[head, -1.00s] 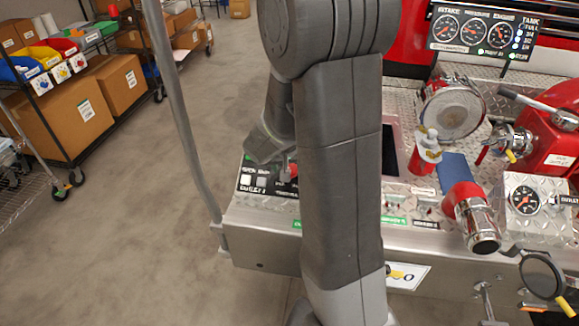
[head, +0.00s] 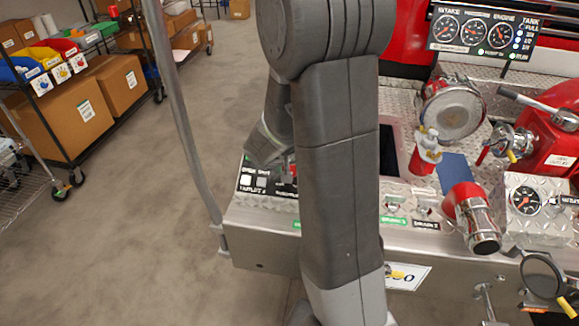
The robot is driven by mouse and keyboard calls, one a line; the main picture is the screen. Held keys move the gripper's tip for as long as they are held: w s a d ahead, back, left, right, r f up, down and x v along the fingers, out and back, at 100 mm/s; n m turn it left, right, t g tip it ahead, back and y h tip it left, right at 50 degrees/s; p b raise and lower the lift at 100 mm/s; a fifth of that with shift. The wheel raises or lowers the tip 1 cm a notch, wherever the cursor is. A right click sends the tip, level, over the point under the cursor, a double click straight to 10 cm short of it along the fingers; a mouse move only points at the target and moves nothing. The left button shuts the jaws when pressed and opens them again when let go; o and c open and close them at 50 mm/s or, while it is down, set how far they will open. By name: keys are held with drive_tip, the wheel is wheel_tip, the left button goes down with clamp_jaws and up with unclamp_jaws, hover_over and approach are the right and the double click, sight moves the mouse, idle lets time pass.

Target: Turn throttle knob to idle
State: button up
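The control panel (head: 254,180) with dark labels and white switches lies at the left end of the metal bumper deck. A bit of red, possibly the throttle knob, shows at the panel's right part beside my arm; most of it is hidden. My wrist (head: 268,140) reaches down over this panel. The fingertips of my gripper are hidden behind my own arm or too small to make out, so I cannot tell whether they touch the knob.
A vertical grey pole (head: 178,110) stands left of the panel. Right of my arm are a red-and-chrome nozzle (head: 472,218), a capped round inlet (head: 453,110) and a gauge box (head: 525,200). A gauge board (head: 474,30) stands at the back.

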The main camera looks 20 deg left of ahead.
drive_tip(key=n+b, duration=0.2)
drive_tip(key=n, duration=0.4)
drive_tip(key=shift+a+f+h, duration=0.1)
drive_tip(key=shift+a+h, duration=0.05)
drive_tip(key=shift+h, duration=0.25)
drive_tip(key=n, duration=0.3)
drive_tip(key=n+t+b, duration=0.1)
drive_tip(key=n, duration=0.2)
drive_tip(key=shift+s+h+b, duration=0.15)
drive_tip(key=shift+h+b, duration=0.15)
drive_tip(key=shift+n, duration=0.4)
drive_tip(key=o, duration=1)
drive_tip(key=p+v, duration=0.1)
drive_tip(key=v, duration=1.3)
drive_tip(key=shift+s+f+p, duration=0.1)
drive_tip(key=shift+f+p, duration=0.05)
drive_tip(key=shift+p, duration=0.15)
